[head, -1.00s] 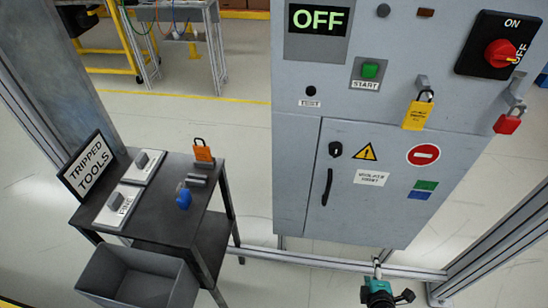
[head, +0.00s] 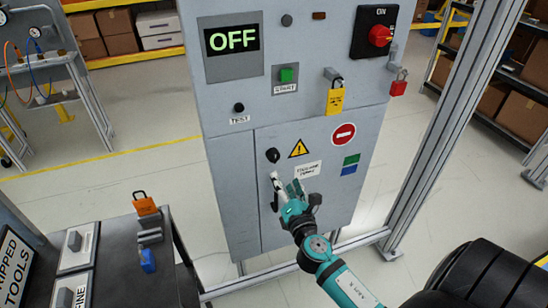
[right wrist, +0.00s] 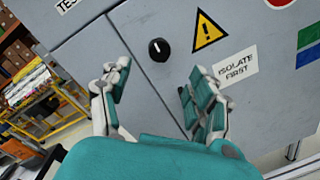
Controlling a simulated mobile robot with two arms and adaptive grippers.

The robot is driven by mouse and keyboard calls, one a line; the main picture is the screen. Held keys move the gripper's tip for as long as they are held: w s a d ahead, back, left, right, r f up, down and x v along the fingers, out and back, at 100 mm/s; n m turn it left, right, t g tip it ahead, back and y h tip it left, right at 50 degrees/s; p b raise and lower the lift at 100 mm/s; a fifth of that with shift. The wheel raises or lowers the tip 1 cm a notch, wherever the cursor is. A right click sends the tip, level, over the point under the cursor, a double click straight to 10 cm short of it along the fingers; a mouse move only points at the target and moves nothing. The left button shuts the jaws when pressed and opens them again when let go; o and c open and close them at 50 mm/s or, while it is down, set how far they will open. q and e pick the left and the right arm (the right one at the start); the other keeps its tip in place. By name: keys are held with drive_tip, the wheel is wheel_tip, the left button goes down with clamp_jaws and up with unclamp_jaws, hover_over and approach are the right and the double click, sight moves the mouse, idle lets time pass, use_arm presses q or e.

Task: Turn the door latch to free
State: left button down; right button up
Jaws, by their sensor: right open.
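The door latch, a round black knob (head: 272,155) with a white mark, sits at the upper left of the grey cabinet door (head: 335,205). In the right wrist view the latch (right wrist: 159,49) lies beyond and between the fingers, its white mark close to upright. My right gripper (head: 286,183) is open and empty in front of the door, just below the latch in the head view and apart from it in the wrist view (right wrist: 154,88). It partly hides the black door handle (head: 275,198). My left gripper is not in view.
An "OFF" display (head: 233,40), a green start button (head: 287,75), a yellow padlock (head: 335,100), a red padlock (head: 398,86) and a red rotary switch (head: 379,36) are on the cabinet. A dark tool table (head: 120,255) stands at left. A metal frame post (head: 440,130) rises at right.

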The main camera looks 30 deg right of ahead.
sight(274, 158)
drive_tip(key=x, duration=1)
drive_tip(key=shift+w, duration=0.1)
drive_tip(key=shift+f, duration=0.1)
drive_tip(key=c, duration=1.1)
